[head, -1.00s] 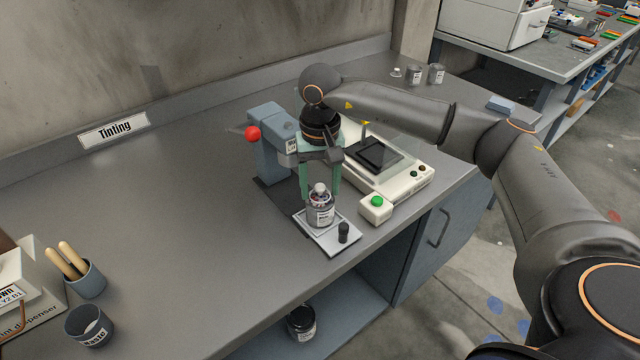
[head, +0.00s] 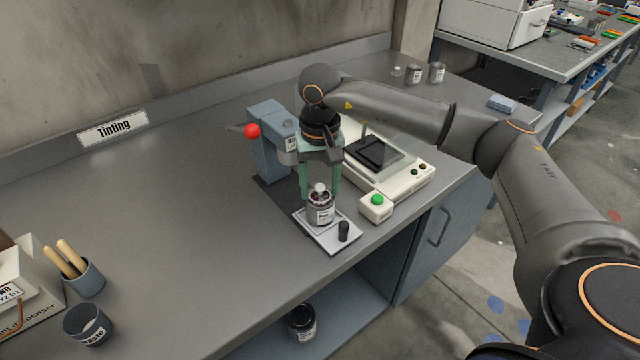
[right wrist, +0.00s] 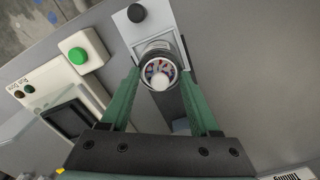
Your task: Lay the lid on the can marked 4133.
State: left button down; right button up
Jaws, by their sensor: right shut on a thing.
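A small can (head: 320,216) with a white label stands upright on the pale plate of the blue-grey press on the bench. Its number is too small to read. My left gripper is not in view.
The press (head: 266,145) with a red ball handle stands just behind the can. A green-button box (head: 376,207) and a white scale (head: 405,180) are close on the right. Two grey cans (head: 436,74) stand at the back. The bench to the left is largely clear.

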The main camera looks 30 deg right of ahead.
jog(key=o, duration=1.4)
jog(key=shift+r, duration=0.1)
jog(key=shift+r+p, duration=2.4)
jog(key=shift+r, duration=1.05)
jog(key=shift+s+f, duration=0.1)
